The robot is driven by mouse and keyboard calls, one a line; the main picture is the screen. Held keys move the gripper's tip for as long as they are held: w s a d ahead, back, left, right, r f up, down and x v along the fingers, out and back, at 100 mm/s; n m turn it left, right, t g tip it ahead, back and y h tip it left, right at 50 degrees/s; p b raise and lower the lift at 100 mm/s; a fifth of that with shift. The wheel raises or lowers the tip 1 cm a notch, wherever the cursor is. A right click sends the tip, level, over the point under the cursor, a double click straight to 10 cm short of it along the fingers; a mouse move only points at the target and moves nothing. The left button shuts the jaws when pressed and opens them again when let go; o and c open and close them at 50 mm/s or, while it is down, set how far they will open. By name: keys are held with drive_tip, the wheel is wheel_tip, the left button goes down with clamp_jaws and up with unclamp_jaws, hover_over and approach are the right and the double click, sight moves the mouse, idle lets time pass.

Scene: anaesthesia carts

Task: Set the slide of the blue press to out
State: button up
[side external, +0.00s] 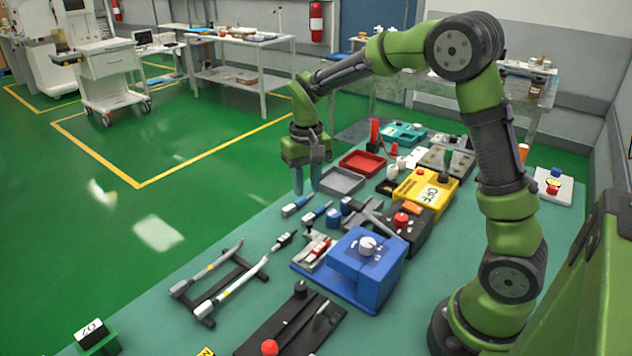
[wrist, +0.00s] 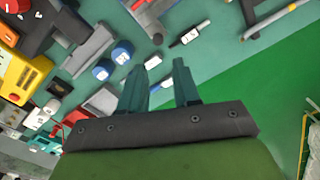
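The blue press (side external: 375,280) stands at the middle front of the table in the side view, a blue block with a white round dial on top.
A yellow box marked OFF (side external: 425,193), a grey tray (side external: 341,181) and a red tray (side external: 362,163) stand behind. A black rack with two probes (side external: 220,285) lies left.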

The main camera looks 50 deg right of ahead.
wheel_tip(320, 180, up, 7)
drive_tip(key=shift+r, duration=0.15)
idle(0.4)
drive_tip(key=s+a+r+t, duration=0.1)
drive_tip(key=s+a+t, duration=0.1)
drive_tip(key=s, duration=0.4)
drive_tip(key=s+a+r+n+t+y, duration=0.1)
drive_tip(key=s+a+t, duration=0.1)
drive_tip(key=s, duration=0.4)
drive_tip(key=s+a+r+t+y, duration=0.1)
drive_tip(key=s+a+t, duration=0.2)
drive_tip(key=s, duration=0.3)
drive_tip(key=shift+s+a+r, duration=0.15)
drive_tip(key=shift+s+a, duration=0.05)
drive_tip(key=shift+a, duration=0.2)
